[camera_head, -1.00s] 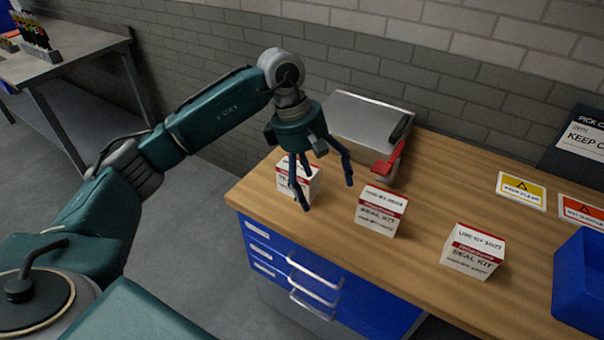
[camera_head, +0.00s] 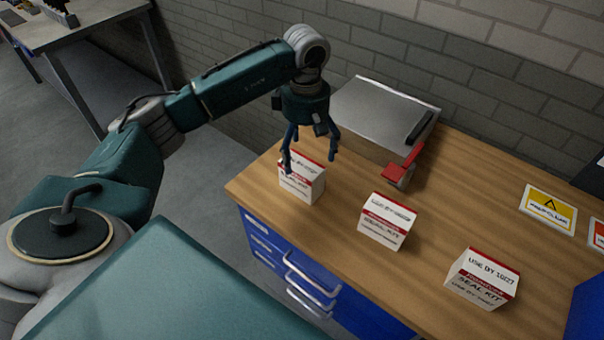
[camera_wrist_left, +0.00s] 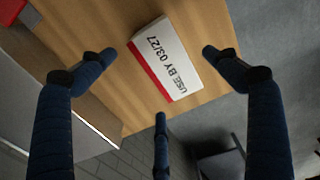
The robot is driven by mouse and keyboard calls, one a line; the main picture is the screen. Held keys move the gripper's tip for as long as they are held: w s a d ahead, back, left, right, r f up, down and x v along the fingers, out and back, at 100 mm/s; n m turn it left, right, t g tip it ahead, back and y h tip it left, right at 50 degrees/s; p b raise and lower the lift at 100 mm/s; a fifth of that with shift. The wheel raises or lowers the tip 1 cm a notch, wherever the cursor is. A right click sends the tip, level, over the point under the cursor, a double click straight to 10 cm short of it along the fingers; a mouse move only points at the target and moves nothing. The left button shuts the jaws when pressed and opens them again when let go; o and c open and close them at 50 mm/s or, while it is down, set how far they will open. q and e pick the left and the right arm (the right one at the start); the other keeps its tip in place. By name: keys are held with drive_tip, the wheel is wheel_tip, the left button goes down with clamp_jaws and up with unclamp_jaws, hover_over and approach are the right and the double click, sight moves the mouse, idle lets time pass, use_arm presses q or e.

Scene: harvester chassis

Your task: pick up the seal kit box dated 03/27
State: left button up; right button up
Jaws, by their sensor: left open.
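The seal kit box dated 03/27 (camera_head: 302,184) is white with a red band and stands at the left end of the wooden workbench. Its top reads "USE BY 03/27" in the left wrist view (camera_wrist_left: 168,62). My left gripper (camera_head: 309,160) is open above this box, with its fingers spread around the box's outline in the left wrist view (camera_wrist_left: 160,75). The fingers hold nothing. One finger hides part of the box in the head view. A second seal kit box (camera_head: 387,222) has unclear date text. A third box (camera_head: 481,280) at right seems to read 10/27. My right gripper is out of view.
A yellow warning sign (camera_head: 549,208) lies at right near a blue bin (camera_head: 588,315). Bare wood separates the boxes. Blue drawers (camera_head: 290,270) are below the bench edge.

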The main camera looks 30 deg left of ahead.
sight(305, 161)
use_arm(q)
wheel_tip(305, 161, down, 4)
drive_tip(key=shift+r+p, duration=0.2)
drive_tip(key=shift+p, duration=0.8)
drive_tip(key=shift+f, duration=0.55)
drive_tip(key=c, duration=1.2)
drive_tip(key=shift+c, duration=1.2)
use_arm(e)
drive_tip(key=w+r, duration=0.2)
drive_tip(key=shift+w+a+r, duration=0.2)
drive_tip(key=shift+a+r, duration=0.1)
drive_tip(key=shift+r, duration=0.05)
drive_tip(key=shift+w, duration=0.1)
